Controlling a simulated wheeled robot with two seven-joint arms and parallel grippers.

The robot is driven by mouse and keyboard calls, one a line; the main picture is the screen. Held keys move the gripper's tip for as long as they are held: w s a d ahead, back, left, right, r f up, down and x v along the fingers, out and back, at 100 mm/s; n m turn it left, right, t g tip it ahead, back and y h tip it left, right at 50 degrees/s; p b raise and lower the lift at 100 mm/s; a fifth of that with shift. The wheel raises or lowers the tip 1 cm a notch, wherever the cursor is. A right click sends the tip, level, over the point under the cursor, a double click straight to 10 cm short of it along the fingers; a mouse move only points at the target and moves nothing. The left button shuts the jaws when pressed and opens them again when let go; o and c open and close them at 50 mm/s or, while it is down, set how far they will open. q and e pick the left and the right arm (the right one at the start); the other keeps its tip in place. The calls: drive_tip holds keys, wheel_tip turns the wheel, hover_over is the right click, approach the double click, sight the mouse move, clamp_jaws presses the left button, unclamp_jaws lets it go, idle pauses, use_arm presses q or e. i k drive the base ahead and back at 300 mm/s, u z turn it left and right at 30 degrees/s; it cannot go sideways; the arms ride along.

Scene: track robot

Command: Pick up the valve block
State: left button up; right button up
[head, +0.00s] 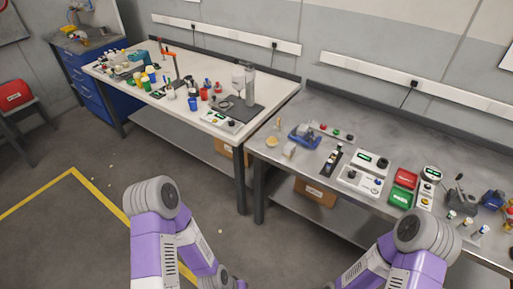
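I cannot single out the valve block for certain at this size. A small pale block (289,149) sits near the front left of the grey bench, beside a blue device (305,136). Another dark grey piece with a lever (460,198) stands at the right of the same bench. My two purple and grey arms show at the bottom of the head view, bent downward, well short of both benches. Both grippers are out of view below the picture, so whether they are open or shut does not show.
A white bench (275,87) at the left carries bottles, cups and a stand. Cardboard boxes sit on the lower shelves. The floor in front is open, with yellow tape (40,193).

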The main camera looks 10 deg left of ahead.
sight(303, 129)
drive_tip(key=u, duration=3.4)
drive_tip(key=i, duration=0.1)
drive_tip(key=z, duration=2.2)
drive_tip(key=i, duration=0.85)
drive_tip(key=z, duration=0.3)
